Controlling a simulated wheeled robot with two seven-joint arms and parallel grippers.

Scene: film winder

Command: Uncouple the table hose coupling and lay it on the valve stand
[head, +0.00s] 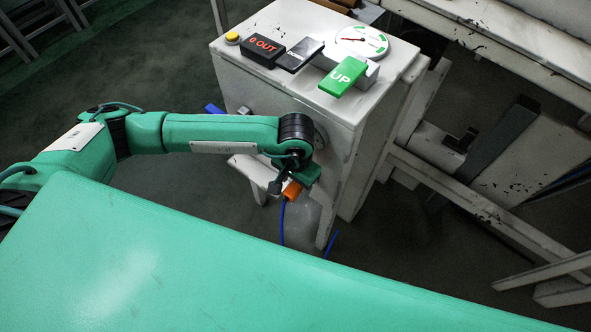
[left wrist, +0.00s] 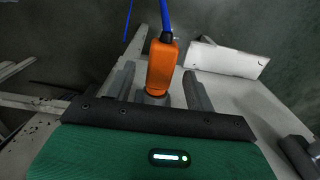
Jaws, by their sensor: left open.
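The orange hose coupling (head: 293,191) with its blue hose hangs at the front side of the white stand (head: 340,160). In the left wrist view the coupling (left wrist: 161,68) sits on a grey metal fitting (left wrist: 153,98), and the blue hose leaves its far end. My left gripper (head: 283,186) is at the coupling. Its two dark fingers (left wrist: 160,88) stand open on either side of the coupling, with a visible gap at the left. My right gripper is in neither view.
The stand's top carries a "0 OUT" display (head: 264,48), a green "UP" tag (head: 343,77) and a round gauge (head: 362,41). A small white ledge (head: 246,166) projects from its side. White beams (head: 470,205) run at the right. Dark floor lies left.

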